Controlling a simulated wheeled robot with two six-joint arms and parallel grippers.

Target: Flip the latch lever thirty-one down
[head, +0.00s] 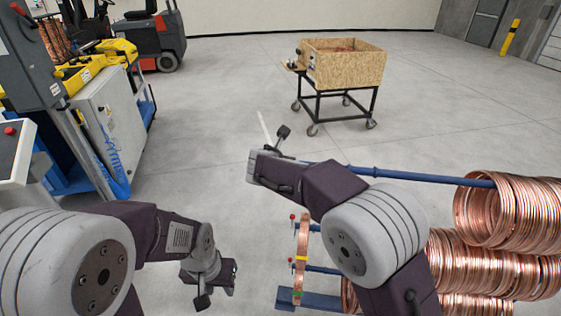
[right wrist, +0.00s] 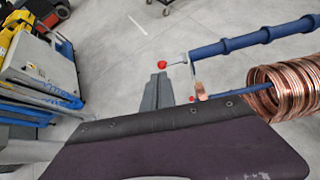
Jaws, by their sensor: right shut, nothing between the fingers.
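A latch lever with a red ball knob (right wrist: 161,64) shows in the right wrist view, at the free end of a blue rod (right wrist: 240,40). The knob is just beyond the fingertips of my right gripper (right wrist: 158,78), whose two grey fingers are together and empty. I cannot tell whether they touch the lever. In the head view my right wrist hides that rod end. Lower levers with red knobs (head: 292,216) stand by the lower rods. I cannot read any number on them. My left gripper (head: 226,282) hangs low at left of centre, away from the rack; its fingers are unclear.
Copper coils (head: 505,210) hang on the blue rods at the right. A copper piece (head: 301,255) stands near the lower rods. A wheeled wooden crate (head: 345,72) is at the back. A machine (head: 105,125) stands at the left. Floor between is clear.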

